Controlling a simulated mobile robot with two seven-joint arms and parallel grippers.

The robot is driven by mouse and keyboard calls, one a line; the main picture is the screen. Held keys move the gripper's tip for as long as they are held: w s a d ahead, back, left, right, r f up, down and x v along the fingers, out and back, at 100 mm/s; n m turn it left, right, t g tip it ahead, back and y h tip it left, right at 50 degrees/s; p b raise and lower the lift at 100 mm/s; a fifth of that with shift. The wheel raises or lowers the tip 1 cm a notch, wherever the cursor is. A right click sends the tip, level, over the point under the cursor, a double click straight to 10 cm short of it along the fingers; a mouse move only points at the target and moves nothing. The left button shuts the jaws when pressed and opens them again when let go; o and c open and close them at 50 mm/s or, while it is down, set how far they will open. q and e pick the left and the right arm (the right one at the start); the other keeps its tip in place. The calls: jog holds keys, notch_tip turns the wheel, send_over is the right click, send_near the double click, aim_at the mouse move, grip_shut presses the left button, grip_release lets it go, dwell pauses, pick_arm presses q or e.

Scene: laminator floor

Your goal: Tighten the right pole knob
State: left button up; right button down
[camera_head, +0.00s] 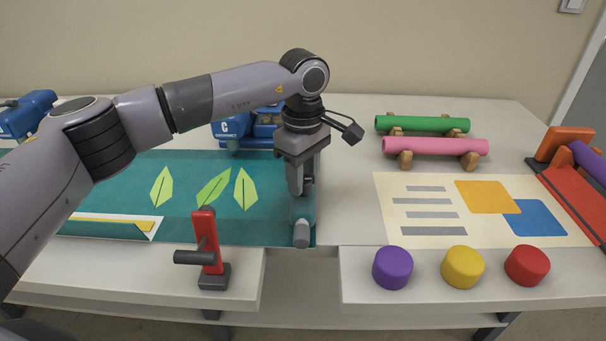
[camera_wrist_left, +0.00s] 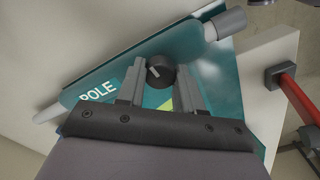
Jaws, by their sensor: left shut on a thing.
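My left gripper (camera_head: 302,188) points down at the right edge of the teal sheet, over a teal pole part with a grey round end (camera_head: 301,234). In the left wrist view this part (camera_wrist_left: 92,84) carries the word POLE and has another grey end (camera_wrist_left: 228,22). A round black knob (camera_wrist_left: 160,71) with a light pointer line sits between the two fingers of the left gripper (camera_wrist_left: 166,80), which is shut on it. In the head view the knob is hidden by the gripper. My right gripper is not in view.
A red lever stand (camera_head: 208,245) is at the table's front edge, left of the gripper. Purple (camera_head: 392,267), yellow (camera_head: 462,267) and red (camera_head: 527,265) knobs line the front right. A blue clamp (camera_head: 231,128) stands behind. A poster (camera_head: 440,187) lies right.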

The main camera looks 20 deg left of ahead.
pick_arm(q)
jog(key=shift+r+m, duration=0.1)
jog(key=shift+m, duration=0.4)
jog(key=o, duration=1)
jog(key=shift+o, duration=0.2)
jog(key=shift+r, duration=3.55)
jog(key=shift+s, duration=0.15)
